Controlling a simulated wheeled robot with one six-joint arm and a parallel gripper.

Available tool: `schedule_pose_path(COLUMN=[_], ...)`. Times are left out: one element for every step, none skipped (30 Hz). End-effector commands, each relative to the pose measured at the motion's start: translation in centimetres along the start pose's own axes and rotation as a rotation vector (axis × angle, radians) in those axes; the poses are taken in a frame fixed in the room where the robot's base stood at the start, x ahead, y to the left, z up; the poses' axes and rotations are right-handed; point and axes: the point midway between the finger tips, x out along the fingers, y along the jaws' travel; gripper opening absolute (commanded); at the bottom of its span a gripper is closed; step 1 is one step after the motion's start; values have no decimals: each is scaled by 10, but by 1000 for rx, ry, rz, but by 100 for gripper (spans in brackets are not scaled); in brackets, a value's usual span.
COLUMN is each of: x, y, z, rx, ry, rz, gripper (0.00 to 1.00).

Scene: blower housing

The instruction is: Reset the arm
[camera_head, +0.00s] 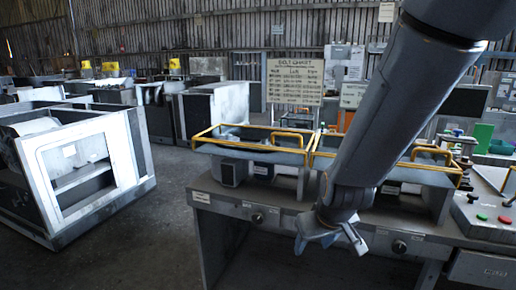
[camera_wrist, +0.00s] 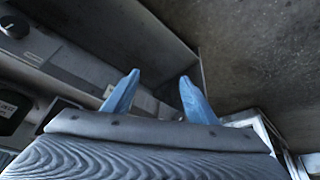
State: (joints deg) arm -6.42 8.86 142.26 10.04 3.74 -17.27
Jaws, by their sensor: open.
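My gripper (camera_head: 330,238) hangs at the end of my arm, in front of the grey workbench (camera_head: 262,207). Its fingers point downward and are spread apart. In the wrist view the two blue fingertips (camera_wrist: 158,88) are well apart with nothing between them. Behind them the wrist view shows the bench's side and dark floor. My arm covers part of the bench and the trays on it.
Yellow-railed trays (camera_head: 250,150) stand on the bench. A control panel (camera_head: 490,212) with red and green buttons is at the right. A white-framed housing (camera_head: 85,165) stands at the left. Bare floor (camera_head: 160,235) lies between it and the bench.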

Motion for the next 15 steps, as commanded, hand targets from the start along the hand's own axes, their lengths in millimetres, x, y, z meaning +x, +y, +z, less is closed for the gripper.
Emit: schedule_pose_path(x=[-11,-17,-24,-29,-33,-39,-44,-48,-53,-53,-53,-53,-54,-55,-56], y=[8,12,17,20,23,27,30,32,36,35,32,30,28,27,26], z=[14,23,34,42,50,60,66,73,81,88,94,101,105,110,115], rx=[50,75,107,129,151,178,197,214,238,242,239,238,237,237,237], ry=[-34,-59,-89,-110,-130,-155,-173,-188,-210,-235,-262,-292,-312,-331,-353], rz=[0,1,4,8,12,18,24,29,37,36,31,26,24,21,18], gripper=[52,52,52,52,52,52,52,52,52,52,52,52,52,52,52])
